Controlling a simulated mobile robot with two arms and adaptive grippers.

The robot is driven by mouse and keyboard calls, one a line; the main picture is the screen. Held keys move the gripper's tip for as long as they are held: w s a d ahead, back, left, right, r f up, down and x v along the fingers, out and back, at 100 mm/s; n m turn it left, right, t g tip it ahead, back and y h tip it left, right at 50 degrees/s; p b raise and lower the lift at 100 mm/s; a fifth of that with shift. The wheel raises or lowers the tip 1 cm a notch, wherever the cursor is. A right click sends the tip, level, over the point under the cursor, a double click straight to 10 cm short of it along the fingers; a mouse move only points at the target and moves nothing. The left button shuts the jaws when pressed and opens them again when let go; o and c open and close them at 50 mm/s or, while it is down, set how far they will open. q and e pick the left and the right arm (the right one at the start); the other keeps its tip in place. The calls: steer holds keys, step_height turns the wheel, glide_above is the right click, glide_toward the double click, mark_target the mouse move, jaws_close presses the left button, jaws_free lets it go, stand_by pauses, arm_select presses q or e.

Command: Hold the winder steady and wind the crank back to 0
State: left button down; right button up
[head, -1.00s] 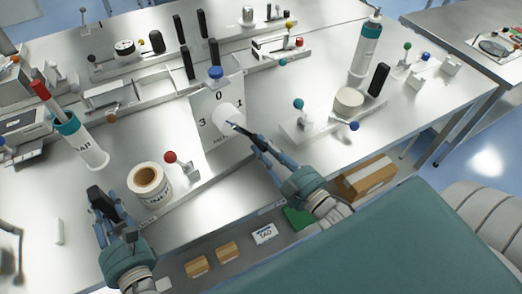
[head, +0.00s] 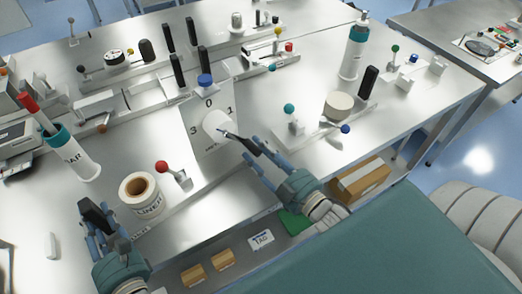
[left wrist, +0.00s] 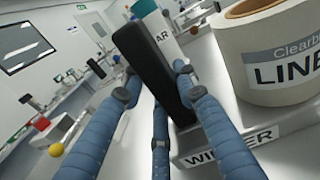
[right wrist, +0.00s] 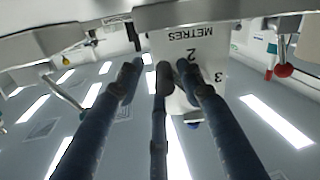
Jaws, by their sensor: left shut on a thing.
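The winder's upright white dial panel (head: 196,142) stands at the table's near side, with 0 at its top and 3 and 1 to either side. A white cylinder (head: 217,122) sticks out from its face. The panel also shows in the right wrist view (right wrist: 212,66), upside down, with "METRES", 2 and 3. My right gripper (head: 226,134) is at the cylinder's lower right; its grip is unclear, and the crank's handle cannot be made out. My left gripper (head: 93,222) is shut on a black upright handle (left wrist: 150,65) beside a plate marked "WINDER" (left wrist: 235,145).
A liner roll (head: 140,195) stands between my left gripper and the panel. A red-knobbed lever (head: 163,168) is near it. A blue knob (head: 204,80) shows above the panel. A teal-knobbed lever (head: 289,109) and a bottle (head: 353,52) are to the right.

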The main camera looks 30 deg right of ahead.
steer(key=s+d, duration=0.2)
steer(key=s, duration=1)
steer(key=shift+d, duration=0.1)
steer(key=shift+c, duration=0.2)
